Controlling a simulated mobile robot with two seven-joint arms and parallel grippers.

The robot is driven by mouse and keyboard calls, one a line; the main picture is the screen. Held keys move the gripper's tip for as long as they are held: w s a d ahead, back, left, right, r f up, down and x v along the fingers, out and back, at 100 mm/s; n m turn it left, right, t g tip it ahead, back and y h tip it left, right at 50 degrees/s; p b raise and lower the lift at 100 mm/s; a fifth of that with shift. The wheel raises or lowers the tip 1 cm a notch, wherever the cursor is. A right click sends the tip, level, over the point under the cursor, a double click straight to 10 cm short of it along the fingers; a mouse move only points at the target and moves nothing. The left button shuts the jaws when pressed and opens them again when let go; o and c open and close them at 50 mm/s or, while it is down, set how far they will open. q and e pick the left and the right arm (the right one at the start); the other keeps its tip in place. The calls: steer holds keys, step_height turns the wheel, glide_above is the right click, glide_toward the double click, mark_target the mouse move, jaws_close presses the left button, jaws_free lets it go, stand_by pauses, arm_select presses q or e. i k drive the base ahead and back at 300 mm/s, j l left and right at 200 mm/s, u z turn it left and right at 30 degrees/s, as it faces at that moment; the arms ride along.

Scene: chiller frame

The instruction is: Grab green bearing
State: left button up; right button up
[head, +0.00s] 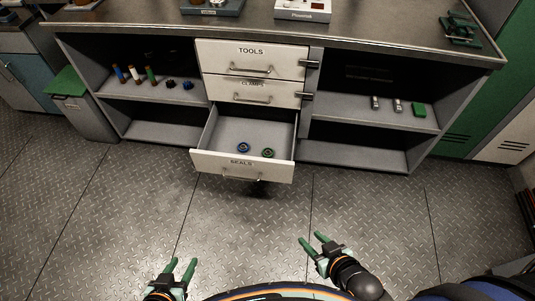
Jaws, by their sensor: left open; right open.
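A small green ring-shaped part (267,153) lies in the open drawer marked SEALS (215,162), near its front right. I cannot tell whether it is a bearing or a seal. A blue ring-shaped part (243,147) lies to its left, apart from it. My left gripper (181,263) is open and empty at the bottom of the view, left of centre. My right gripper (310,238) is open and empty, low and right of centre. Both are well short of the drawer.
The TOOLS drawer (285,63) and the CLAMPS drawer (285,94) above are shut. The left shelf holds several coloured cylinders (134,73) and two dark blue pieces (171,84). The right shelf holds two metallic cylinders (375,102) and a green block (418,109). The floor before the bench is clear.

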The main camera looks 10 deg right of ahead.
mark_target(269, 149)
steer(key=i+l+u, duration=0.2)
steer(key=l, duration=0.2)
steer(key=l+u, duration=0.15)
steer(key=l, duration=0.25)
steer(key=i+l+u, duration=0.2)
steer(key=l, duration=0.2)
steer(key=l+u, duration=0.2)
steer(key=l, duration=0.2)
